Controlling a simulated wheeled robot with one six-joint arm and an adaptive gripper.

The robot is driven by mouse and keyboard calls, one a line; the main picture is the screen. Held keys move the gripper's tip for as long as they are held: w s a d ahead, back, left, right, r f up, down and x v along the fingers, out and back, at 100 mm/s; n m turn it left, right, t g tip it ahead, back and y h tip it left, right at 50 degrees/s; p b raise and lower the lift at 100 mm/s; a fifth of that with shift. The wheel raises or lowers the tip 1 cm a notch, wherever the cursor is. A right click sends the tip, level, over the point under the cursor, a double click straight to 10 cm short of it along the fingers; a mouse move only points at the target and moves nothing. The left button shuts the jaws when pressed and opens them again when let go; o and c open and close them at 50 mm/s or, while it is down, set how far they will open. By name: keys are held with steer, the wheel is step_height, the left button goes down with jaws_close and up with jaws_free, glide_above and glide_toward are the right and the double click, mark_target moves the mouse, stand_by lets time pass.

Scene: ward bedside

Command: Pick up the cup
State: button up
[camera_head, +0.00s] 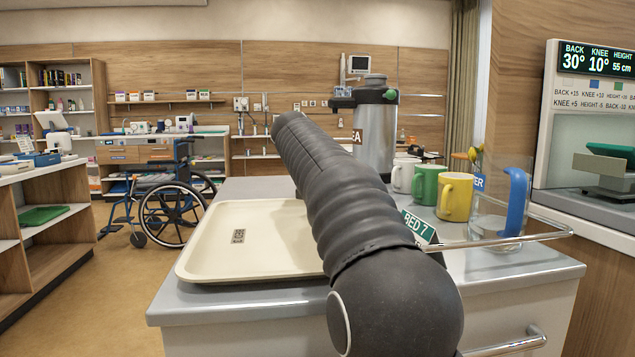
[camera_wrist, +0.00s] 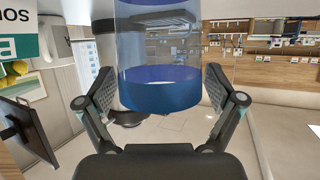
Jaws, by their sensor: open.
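In the wrist view, which looks upside down, a clear cup (camera_wrist: 160,55) with a blue band (camera_wrist: 160,95) stands between the two fingers of my gripper (camera_wrist: 158,88). The fingers are open, one on each side of it, and I cannot tell whether either touches it. In the head view my arm hides my gripper and this cup. A white mug (camera_head: 402,177), a green mug (camera_head: 427,184) and a yellow mug (camera_head: 455,197) stand in a row right of my arm.
A cream tray (camera_head: 240,262) lies on the grey bedside top. A steel flask (camera_head: 375,135) stands behind my arm. A green BED 7 sign (camera_head: 419,226), a clear jug with a blue handle (camera_head: 515,203) and a metal rail (camera_head: 545,235) are at right. A wheelchair (camera_head: 170,205) stands at left.

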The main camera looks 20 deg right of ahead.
steer(key=shift+w+d+f, duration=0.25)
steer(key=shift+w+d, duration=0.1)
steer(key=shift+w, duration=0.2)
steer(key=shift+c, duration=0.3)
steer(key=c, duration=1.2)
steer(key=shift+r, duration=0.15)
